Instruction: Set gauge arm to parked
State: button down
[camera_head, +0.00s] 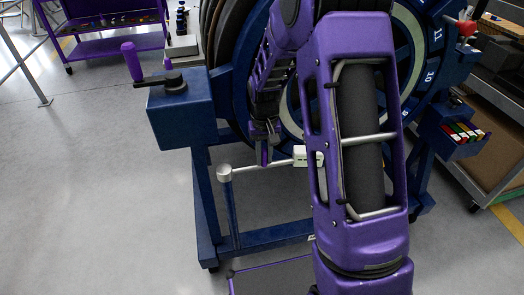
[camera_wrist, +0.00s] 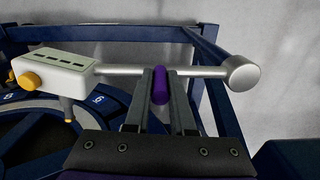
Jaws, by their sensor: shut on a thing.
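The gauge arm is a silver bar (camera_head: 262,164) that runs sideways from a round silver cap (camera_head: 224,173) on a blue post to a white gauge box (camera_head: 307,156) beside the blue ring frame. My arm partly hides the box end. In the wrist view the white box (camera_wrist: 52,72) with a yellow knob is at left, and the silver cap (camera_wrist: 241,74) is at right. A purple grip (camera_wrist: 160,86) stands on the bar between them. My gripper (camera_wrist: 160,76) is shut on this grip; it also shows in the head view (camera_head: 264,153).
A large blue wheel with numbered marks (camera_head: 432,62) stands behind my arm in a blue stand (camera_head: 202,205). A purple crank handle (camera_head: 132,62) sits on a blue box at left. A shelf cart (camera_head: 500,120) is at right. Grey floor at left is clear.

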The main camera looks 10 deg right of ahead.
jog(key=s+a+m+p, duration=0.9)
jog(key=s+a+m, duration=0.2)
jog(key=m, duration=0.6)
jog(key=shift+s+a, duration=0.15)
jog(key=shift+s, duration=0.1)
jog(key=shift+a, duration=0.1)
jog(key=c, duration=0.8)
grip_release()
jog(key=shift+o, duration=0.2)
notch_tip(320, 180, up, 17)
jog(key=p, duration=0.1)
jog(key=shift+r, duration=0.15)
jog(key=shift+w, duration=0.15)
